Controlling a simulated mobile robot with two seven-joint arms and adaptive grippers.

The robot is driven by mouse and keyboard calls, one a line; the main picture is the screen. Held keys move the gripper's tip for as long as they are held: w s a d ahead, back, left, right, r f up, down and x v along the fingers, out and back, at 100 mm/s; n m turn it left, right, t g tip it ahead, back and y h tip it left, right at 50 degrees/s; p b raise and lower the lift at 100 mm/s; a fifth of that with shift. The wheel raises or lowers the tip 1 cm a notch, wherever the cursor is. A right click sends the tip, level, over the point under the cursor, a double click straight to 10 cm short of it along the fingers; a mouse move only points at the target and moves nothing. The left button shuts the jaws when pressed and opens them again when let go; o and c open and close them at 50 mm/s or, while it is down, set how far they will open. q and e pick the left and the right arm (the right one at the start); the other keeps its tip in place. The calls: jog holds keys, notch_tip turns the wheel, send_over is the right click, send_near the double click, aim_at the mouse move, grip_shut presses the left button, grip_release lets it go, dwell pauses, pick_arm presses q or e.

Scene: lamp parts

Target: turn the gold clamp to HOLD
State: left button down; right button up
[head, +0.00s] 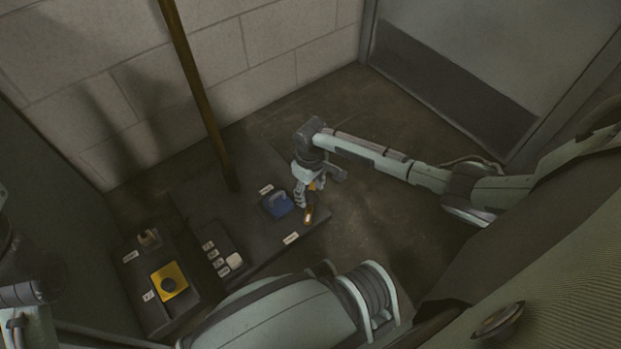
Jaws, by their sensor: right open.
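A gold clamp (310,214) shows as a small gold-orange piece with a bright spot, near the right edge of the dark base plate (262,235). My right gripper (305,200) points down at it from above and is open. Its fingers are around or right beside the gold piece; I cannot tell whether they touch it. The gripper hides part of the clamp, so which way it is turned is unclear. A white label (291,238) lies in front of it, its text too small to read. My left gripper is not in view; only links of that arm show at the left edge.
A blue handled part (277,204) sits just left of the clamp. A brown pole (203,95) rises from the plate. A strip with labels and a white switch (234,261) and a box with a yellow panel and black knob (169,282) stand left. Floor right of the plate is clear.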

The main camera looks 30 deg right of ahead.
jog(key=shift+f, duration=0.5)
jog(key=shift+c, duration=0.3)
grip_shut()
